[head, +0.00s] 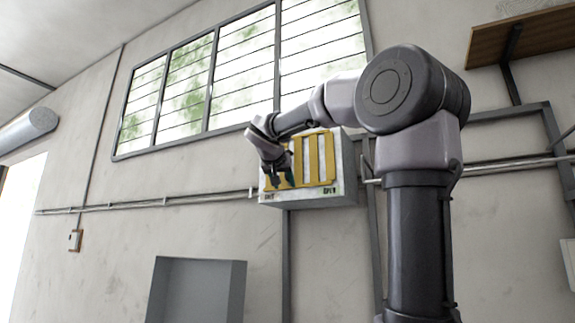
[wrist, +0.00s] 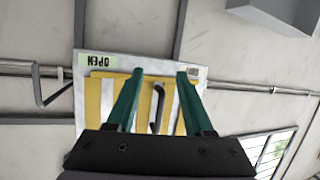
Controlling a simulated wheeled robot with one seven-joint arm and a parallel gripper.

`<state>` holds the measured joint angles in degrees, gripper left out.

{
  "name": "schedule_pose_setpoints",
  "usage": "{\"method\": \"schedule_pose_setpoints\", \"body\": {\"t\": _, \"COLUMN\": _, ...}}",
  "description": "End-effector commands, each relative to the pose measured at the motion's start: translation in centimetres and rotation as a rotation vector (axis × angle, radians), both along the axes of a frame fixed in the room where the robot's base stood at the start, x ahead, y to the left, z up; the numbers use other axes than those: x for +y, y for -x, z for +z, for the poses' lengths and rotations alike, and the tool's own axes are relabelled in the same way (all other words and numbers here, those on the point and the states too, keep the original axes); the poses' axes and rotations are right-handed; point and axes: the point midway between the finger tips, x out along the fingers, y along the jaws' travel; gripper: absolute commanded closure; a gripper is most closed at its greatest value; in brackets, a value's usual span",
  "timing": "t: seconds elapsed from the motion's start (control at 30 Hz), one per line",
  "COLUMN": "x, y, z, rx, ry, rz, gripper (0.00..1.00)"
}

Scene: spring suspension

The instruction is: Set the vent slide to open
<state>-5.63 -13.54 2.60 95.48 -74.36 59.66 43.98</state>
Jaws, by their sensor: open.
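The vent is a pale box (head: 347,172) on the wall with a yellow slatted front (head: 321,158); the yellow front also shows in the wrist view (wrist: 94,100). In the head view, small labels sit at its lower left and lower right; the right one reads OPEN (head: 329,190). The wrist view sees the OPEN label (wrist: 100,60) upside down, at the left. My gripper (wrist: 160,73) is open at the vent's left part. I cannot tell whether the fingers touch the handle. My gripper partly covers the slats.
A barred window (head: 215,80) is above the vent. Pipes (head: 160,202) run along the wall on both sides. A grey open box (head: 198,290) stands below left, and a wooden shelf (head: 520,38) is at upper right.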

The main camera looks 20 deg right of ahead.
Motion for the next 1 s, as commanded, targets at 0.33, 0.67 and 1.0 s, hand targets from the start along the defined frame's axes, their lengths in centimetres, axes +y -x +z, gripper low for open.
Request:
{"method": "schedule_pose_setpoints", "body": {"t": 0.33, "x": -0.2, "y": -5.0, "z": 10.7, "rx": -0.278, "ry": 0.149, "rz": -0.088, "gripper": 0.48}}
{"method": "schedule_pose_setpoints", "body": {"t": 0.67, "x": -3.7, "y": -8.9, "z": 10.8, "rx": -0.281, "ry": 0.152, "rz": -0.090, "gripper": 0.48}}
{"method": "schedule_pose_setpoints", "body": {"t": 1.0, "x": -6.7, "y": -12.5, "z": 10.8, "rx": -0.281, "ry": 0.150, "rz": -0.089, "gripper": 0.48}}
